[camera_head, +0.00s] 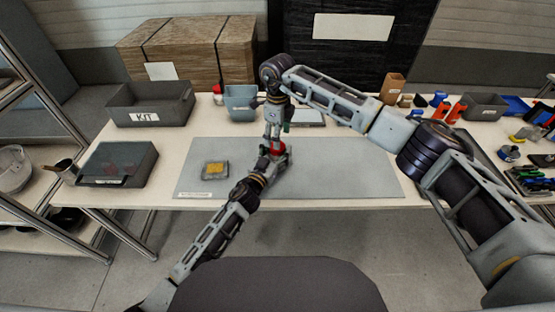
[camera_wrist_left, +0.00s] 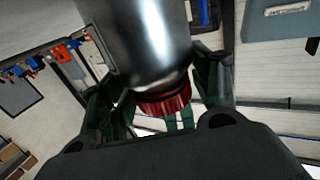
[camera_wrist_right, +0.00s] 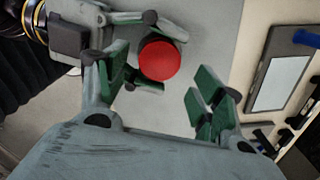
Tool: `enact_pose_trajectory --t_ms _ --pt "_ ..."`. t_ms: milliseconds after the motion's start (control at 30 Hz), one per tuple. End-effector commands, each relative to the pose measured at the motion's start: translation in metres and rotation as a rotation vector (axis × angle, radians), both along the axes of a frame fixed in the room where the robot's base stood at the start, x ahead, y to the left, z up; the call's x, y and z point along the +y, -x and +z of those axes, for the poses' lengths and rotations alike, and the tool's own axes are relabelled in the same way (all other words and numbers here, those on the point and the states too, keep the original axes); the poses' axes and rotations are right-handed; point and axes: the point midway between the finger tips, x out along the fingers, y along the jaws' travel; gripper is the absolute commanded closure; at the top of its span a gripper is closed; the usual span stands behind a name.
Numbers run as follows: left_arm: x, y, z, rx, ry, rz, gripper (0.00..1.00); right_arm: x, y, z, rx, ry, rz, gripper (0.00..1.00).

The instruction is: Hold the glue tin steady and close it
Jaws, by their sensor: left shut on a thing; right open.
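The glue tin (camera_wrist_left: 150,40) is a smooth grey metal cylinder with a red cap (camera_wrist_left: 164,101) at its end. In the head view the red cap (camera_head: 277,148) shows above the grey mat, with most of the tin hidden by my grippers. My left gripper (camera_head: 268,166) is shut on the tin from the near side. My right gripper (camera_wrist_right: 162,88) is open and points down from above. In the right wrist view the round red cap (camera_wrist_right: 160,60) lies between its green-padded fingers, nearer the left one. I cannot tell how tightly the cap sits.
A small grey tray with a yellow top (camera_head: 215,170) lies on the mat (camera_head: 345,180) at left. A KIT bin (camera_head: 150,103), a dark open box (camera_head: 118,164) and a blue bin (camera_head: 240,101) stand left and behind. Tools crowd the right. The mat's right half is clear.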

Motion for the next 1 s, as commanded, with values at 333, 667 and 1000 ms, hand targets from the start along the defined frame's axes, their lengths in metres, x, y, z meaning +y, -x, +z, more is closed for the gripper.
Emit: enact_pose_trajectory --t_ms 333,667,1000 --pt "0.000 0.000 0.000 0.000 0.000 0.000 1.00 0.000 0.000 -0.037 0.002 0.000 0.000 0.32" --pt "0.000 0.000 0.000 0.000 0.000 0.000 1.00 0.000 0.000 -0.045 0.000 0.000 0.000 0.32" --pt "0.000 0.000 0.000 0.000 0.000 0.000 1.00 0.000 0.000 -0.045 0.000 0.000 0.000 0.56"
